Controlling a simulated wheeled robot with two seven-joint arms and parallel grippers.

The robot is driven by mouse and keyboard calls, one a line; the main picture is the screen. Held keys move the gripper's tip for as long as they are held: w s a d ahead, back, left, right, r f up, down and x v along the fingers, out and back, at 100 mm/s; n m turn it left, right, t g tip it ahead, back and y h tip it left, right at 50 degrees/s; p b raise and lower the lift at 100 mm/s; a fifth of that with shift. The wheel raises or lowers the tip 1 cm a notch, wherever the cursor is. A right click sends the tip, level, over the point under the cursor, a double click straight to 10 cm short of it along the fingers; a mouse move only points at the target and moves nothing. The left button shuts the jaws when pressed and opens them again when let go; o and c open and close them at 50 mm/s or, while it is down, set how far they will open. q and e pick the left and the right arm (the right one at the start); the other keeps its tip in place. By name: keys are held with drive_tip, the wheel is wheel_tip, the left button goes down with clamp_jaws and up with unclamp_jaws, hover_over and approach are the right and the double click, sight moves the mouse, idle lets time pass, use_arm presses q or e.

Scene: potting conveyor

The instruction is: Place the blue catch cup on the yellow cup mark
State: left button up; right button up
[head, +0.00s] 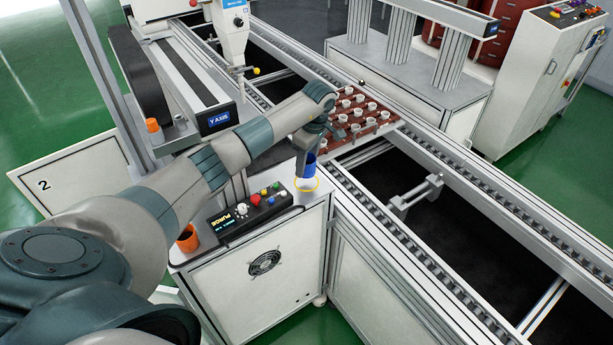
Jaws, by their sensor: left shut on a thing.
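The blue catch cup (306,168) is upright at the far right corner of the white cabinet top. My left gripper (309,152) comes down from above and is shut on the cup's upper part, hiding some of it. The yellow cup mark (307,190) is a ring on the cabinet top. The cup's lower end shows over the back part of the ring, and the ring's front is uncovered. I cannot tell whether the cup touches the surface. My right gripper is not in view.
A control box (248,207) with buttons and a PURGE display lies left of the mark. An orange cup (187,238) stands at the cabinet's left edge. Behind the gripper, a brown tray (352,140) of white cups sits on the conveyor. A dispensing nozzle (241,73) hangs farther back.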

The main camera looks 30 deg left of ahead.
sight(307, 172)
use_arm(q)
wheel_tip(307, 172, down, 4)
drive_tip(key=shift+b, duration=1)
drive_tip(key=shift+f, duration=0.1)
drive_tip(key=o, duration=1.1)
drive_tip(key=shift+c, duration=0.2)
